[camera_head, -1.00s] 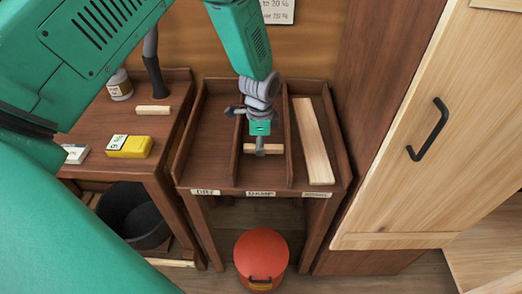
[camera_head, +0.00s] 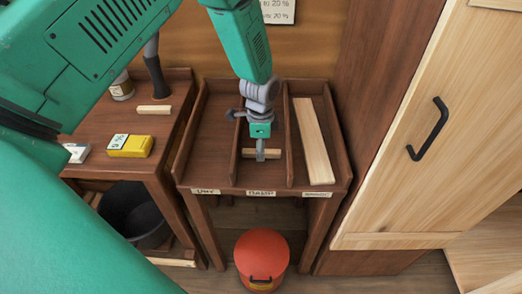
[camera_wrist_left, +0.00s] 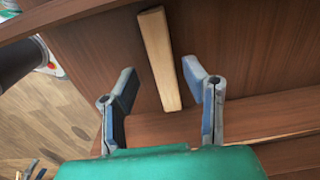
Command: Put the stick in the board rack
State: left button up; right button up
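A short pale stick (camera_head: 275,154) lies crosswise in the middle compartment of the brown board rack (camera_head: 261,188), which has three compartments. My left gripper (camera_head: 261,157) is over that compartment, its fingers pointing down at the stick and hiding part of it. In the left wrist view my left gripper (camera_wrist_left: 162,97) has its fingers spread, and the stick (camera_wrist_left: 158,55) lies on brown wood beyond the gap between them, apart from both fingers. My right gripper is not in view.
A long pale board (camera_head: 313,142) lies in the right compartment; the left one (camera_head: 212,130) is empty. The bench at left holds another short stick (camera_head: 154,109) and a yellow box (camera_head: 130,146). A red bin (camera_head: 261,260) stands in front. A cabinet door (camera_head: 430,130) is at right.

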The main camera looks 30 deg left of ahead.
pick_arm(q)
notch_tip(320, 180, up, 11)
jog(key=shift+f, duration=0.15)
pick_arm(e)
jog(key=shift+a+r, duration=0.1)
pick_arm(q)
jog(key=shift+a, duration=0.1)
jog(key=shift+a+f, duration=0.1)
jog(key=shift+a, duration=0.1)
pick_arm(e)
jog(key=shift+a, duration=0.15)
